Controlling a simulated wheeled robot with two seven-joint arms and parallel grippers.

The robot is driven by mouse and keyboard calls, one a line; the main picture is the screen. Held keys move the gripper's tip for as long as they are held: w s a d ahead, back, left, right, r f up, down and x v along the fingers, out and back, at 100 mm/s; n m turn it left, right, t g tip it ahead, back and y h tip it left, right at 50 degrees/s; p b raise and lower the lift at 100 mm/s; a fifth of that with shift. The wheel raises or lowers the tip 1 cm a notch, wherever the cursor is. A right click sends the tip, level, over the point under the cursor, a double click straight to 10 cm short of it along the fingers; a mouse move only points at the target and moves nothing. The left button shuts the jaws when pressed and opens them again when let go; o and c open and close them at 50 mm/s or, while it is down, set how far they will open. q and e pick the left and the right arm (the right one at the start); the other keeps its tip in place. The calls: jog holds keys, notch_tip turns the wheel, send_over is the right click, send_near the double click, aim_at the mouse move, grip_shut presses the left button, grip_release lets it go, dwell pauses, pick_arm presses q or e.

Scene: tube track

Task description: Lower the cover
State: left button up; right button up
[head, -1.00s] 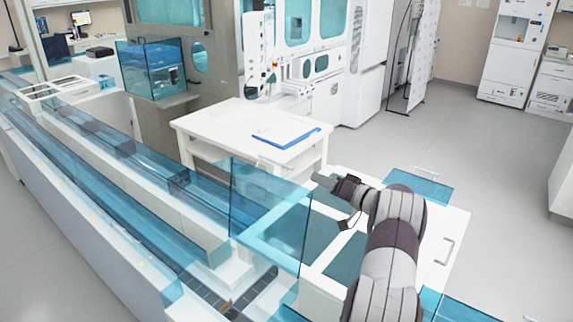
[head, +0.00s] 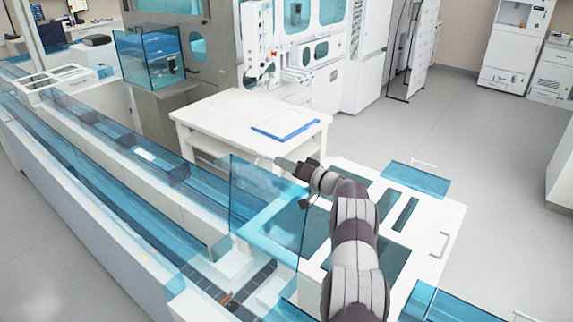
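The cover (head: 262,200) is a see-through blue panel. It stands raised, close to upright, at the near end of the tube track (head: 120,160). My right gripper (head: 283,163) is at the panel's upper right edge, pointing left. In the picture its tip overlaps the region by the panel's top edge; I cannot tell whether it touches. The fingers are small and seen from behind, so their opening is unclear. My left gripper is not in view.
A white cabinet top with blue windows and a handle (head: 438,244) lies to the right, under my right arm. Grey floor (head: 450,120) is open at the right.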

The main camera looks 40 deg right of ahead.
aim_at(268, 182)
jog(key=shift+c, duration=0.3)
grip_shut()
jog(key=shift+s+a+r, duration=0.1)
jog(key=shift+a+r, duration=0.1)
jog(key=a+n, duration=0.1)
jog(key=a, duration=0.1)
jog(key=s+a+n+p, duration=0.1)
jog(key=a, duration=0.2)
jog(key=s+a+r+p, duration=0.1)
jog(key=a, duration=0.2)
jog(key=shift+s+n, duration=0.15)
jog(key=shift+n, duration=0.25)
jog(key=s+a+f+n+b, duration=0.1)
jog(key=a+n+b, duration=0.1)
jog(key=a, duration=0.4)
jog(key=s+a+f+n+b, duration=0.1)
jog(key=s+a+n, duration=0.1)
jog(key=a, duration=0.4)
jog(key=shift+s+a+f+b, duration=0.15)
jog(key=shift+s+f+b, duration=0.15)
jog(key=shift+f+b, duration=0.1)
